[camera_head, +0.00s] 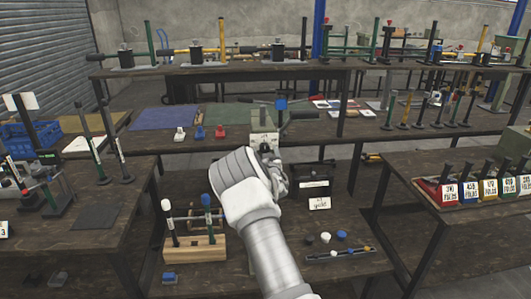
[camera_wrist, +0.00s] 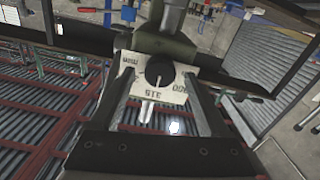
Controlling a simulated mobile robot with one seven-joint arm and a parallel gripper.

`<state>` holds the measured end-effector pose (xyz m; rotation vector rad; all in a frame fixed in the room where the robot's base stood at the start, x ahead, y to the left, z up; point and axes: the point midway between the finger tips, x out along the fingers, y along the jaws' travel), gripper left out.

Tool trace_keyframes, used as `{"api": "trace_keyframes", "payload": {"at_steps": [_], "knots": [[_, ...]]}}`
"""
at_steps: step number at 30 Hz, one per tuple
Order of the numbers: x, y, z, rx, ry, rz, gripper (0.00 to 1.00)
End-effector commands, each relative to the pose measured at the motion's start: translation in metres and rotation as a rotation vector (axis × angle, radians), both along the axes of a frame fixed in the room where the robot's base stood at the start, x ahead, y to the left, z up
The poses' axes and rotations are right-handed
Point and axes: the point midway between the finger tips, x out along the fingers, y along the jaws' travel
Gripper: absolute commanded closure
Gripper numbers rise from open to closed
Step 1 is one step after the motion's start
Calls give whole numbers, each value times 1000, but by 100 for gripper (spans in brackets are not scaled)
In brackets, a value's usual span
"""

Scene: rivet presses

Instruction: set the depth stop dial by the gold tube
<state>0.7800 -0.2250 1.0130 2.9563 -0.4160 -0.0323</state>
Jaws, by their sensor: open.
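The depth stop dial (camera_wrist: 160,74) is a round black knob on a pale plate with printed numbers, one reading 315, in the wrist view. My gripper (camera_wrist: 158,82) is open, with one finger at each side of the plate and the knob between them. I cannot tell whether the fingers touch it. A pale lever or pin (camera_wrist: 147,110) shows below the plate. In the head view my wrist hides most of the dial's press (camera_head: 265,138). I cannot identify the gold tube surely; small gold pieces (camera_head: 367,249) lie on a dark strip at the lower right.
A blue-knobbed handle (camera_head: 281,104) rises beside the press. A wooden block with upright rods (camera_head: 190,248) and a black labelled box (camera_head: 316,180) stand on the lower shelf. Labelled coloured bins (camera_head: 490,188) line the right bench. Other presses (camera_head: 197,52) stand on the back bench.

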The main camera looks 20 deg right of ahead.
Motion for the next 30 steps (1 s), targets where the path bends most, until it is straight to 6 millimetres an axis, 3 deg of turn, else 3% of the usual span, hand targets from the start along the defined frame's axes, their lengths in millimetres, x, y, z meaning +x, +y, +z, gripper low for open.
{"api": "trace_keyframes", "payload": {"at_steps": [2, 15, 30], "knots": [[0, 0, 0, 0, 0, 0, 24], [0, 0, 0, 0, 0, 0, 100], [0, 1, -5, -128, 34, 1, 100]]}}
